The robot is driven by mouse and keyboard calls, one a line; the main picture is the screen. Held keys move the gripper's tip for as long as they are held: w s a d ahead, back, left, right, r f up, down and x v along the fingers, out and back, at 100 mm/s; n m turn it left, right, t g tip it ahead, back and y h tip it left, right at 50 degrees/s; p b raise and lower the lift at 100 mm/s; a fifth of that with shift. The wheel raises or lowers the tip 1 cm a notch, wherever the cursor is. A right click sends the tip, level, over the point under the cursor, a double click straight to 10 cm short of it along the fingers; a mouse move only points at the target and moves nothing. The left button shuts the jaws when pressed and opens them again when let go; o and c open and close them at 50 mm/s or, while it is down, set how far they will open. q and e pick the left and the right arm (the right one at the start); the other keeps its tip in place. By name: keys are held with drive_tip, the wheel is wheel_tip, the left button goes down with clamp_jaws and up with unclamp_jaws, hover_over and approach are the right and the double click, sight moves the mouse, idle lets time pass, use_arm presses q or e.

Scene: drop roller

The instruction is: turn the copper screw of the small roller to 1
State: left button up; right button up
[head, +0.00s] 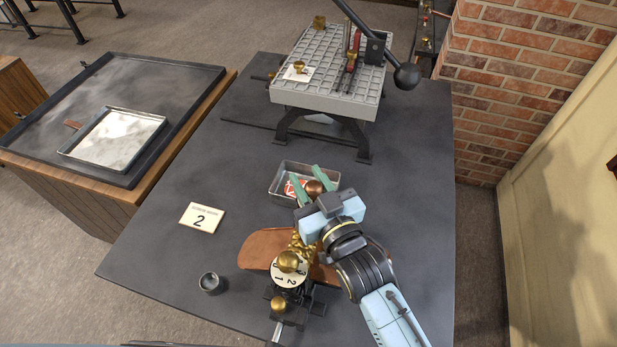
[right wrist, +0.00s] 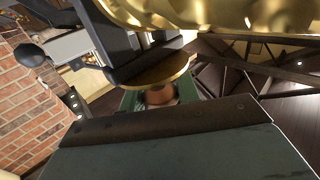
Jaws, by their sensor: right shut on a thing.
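The small roller stands at the front of the dark table, with a white numbered dial (head: 288,272) under a brass knob (head: 290,261). I cannot tell which number its mark points to. The copper screw's round head (head: 314,188) shows between the green fingers of my right gripper (head: 311,183), which is shut on it. In the right wrist view the copper screw (right wrist: 160,95) sits between the fingers, under a brass disc (right wrist: 160,73). The near finger hides part of it. My left gripper is out of view.
A card reading 2 (head: 201,217) lies left of the roller. A small dark cup (head: 209,282) stands nearby. A metal tray (head: 283,194) lies behind my right gripper. A gridded press table (head: 325,100) with a black ball lever stands at the back.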

drive_tip(key=shift+r+h, duration=0.1)
drive_tip(key=shift+h, duration=0.2)
drive_tip(key=o, duration=1)
drive_tip(key=shift+c, duration=0.2)
drive_tip(key=v, duration=1.3)
drive_tip(key=shift+s+f+b, duration=0.2)
drive_tip(key=shift+b, duration=0.15)
drive_tip(key=shift+d, duration=0.1)
